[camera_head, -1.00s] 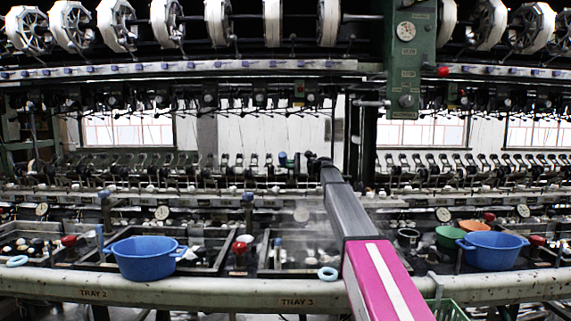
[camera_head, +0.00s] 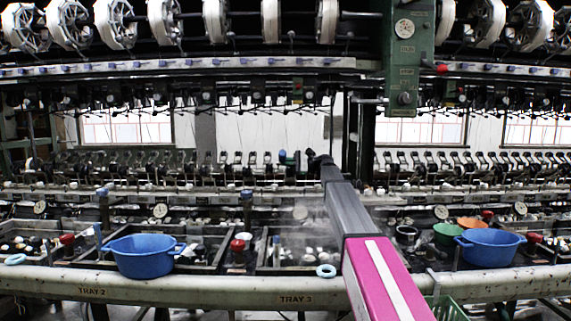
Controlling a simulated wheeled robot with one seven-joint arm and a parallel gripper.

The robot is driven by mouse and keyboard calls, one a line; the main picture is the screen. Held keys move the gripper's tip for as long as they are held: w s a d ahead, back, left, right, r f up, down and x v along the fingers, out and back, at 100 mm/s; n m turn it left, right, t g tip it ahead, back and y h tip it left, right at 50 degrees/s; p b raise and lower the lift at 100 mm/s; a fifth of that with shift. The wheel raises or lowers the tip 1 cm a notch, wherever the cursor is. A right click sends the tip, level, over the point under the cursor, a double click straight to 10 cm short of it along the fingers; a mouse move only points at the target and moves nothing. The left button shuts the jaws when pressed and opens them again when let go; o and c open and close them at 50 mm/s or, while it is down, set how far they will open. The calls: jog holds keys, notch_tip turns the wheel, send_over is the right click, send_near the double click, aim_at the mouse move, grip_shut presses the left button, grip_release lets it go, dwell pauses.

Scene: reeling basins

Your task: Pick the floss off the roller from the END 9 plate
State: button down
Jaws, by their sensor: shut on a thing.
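My gripper (camera_head: 297,158) is small and far off at the end of my pink and grey arm, at the row of rollers and dark brackets behind the basins. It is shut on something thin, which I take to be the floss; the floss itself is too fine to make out. No END 9 plate can be read at this size.
Blue basins stand at left (camera_head: 144,256) and right (camera_head: 489,247), with a green bowl (camera_head: 448,235) and orange bowl (camera_head: 473,223). A rail (camera_head: 200,291) marked TRAY 2 and TRAY 3 runs in front. A green post (camera_head: 408,60) hangs above, right of my arm.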

jog(key=shift+a, duration=0.85)
jog(key=shift+d, duration=0.9)
jog(key=shift+a+f, duration=0.1)
jog(key=shift+a, duration=0.8)
jog(key=shift+d, duration=0.9)
jog(key=shift+w+a, duration=0.1)
jog(key=shift+a, duration=0.8)
jog(key=shift+s+r, duration=1.25)
jog(key=shift+s, duration=0.3)
jog(key=shift+s+r, duration=1.2)
jog(key=shift+s, duration=0.3)
jog(key=shift+f, duration=0.1)
